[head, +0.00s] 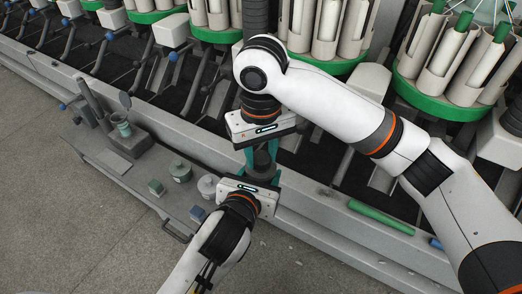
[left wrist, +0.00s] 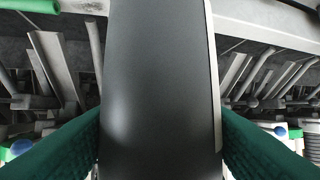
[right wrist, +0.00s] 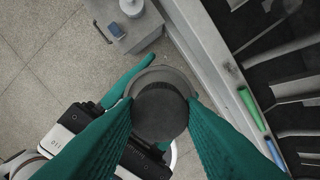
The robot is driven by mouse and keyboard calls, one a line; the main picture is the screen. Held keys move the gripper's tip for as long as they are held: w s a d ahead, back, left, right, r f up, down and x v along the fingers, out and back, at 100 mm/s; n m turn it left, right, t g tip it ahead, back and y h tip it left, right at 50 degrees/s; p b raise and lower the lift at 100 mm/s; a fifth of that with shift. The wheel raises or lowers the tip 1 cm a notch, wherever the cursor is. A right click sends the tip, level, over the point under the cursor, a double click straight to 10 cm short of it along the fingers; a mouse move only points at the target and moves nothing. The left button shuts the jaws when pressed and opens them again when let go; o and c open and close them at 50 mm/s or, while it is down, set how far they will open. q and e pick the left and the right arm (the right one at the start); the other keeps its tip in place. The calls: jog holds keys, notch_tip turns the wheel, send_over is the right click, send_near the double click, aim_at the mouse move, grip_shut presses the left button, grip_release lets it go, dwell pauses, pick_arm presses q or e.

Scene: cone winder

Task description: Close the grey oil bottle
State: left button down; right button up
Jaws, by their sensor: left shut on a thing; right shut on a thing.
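The grey oil bottle (head: 262,166) is upright between my two grippers in the head view. Its dark grey body (left wrist: 160,90) fills the middle of the left wrist view. My left gripper (head: 259,178) comes from below and is shut on the body, a teal finger on each side. My right gripper (head: 261,150) points down from above. In the right wrist view its teal fingers are shut on a dark round cap (right wrist: 160,112), over the bottle's wider grey shoulder (right wrist: 152,78). Whether the cap is seated or a little above the neck cannot be told.
The machine's metal rail (head: 330,205) runs beside the bottle, with a green tube (head: 380,217) and a blue tube (head: 437,243) on it. A low grey shelf (head: 115,160) at left carries small tins and blocks. Open floor (head: 90,225) lies in front.

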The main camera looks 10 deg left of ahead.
jog(key=o, duration=1.1)
jog(key=shift+o, duration=0.2)
jog(key=shift+r, duration=0.15)
notch_tip(320, 180, up, 12)
jog(key=shift+f, duration=0.2)
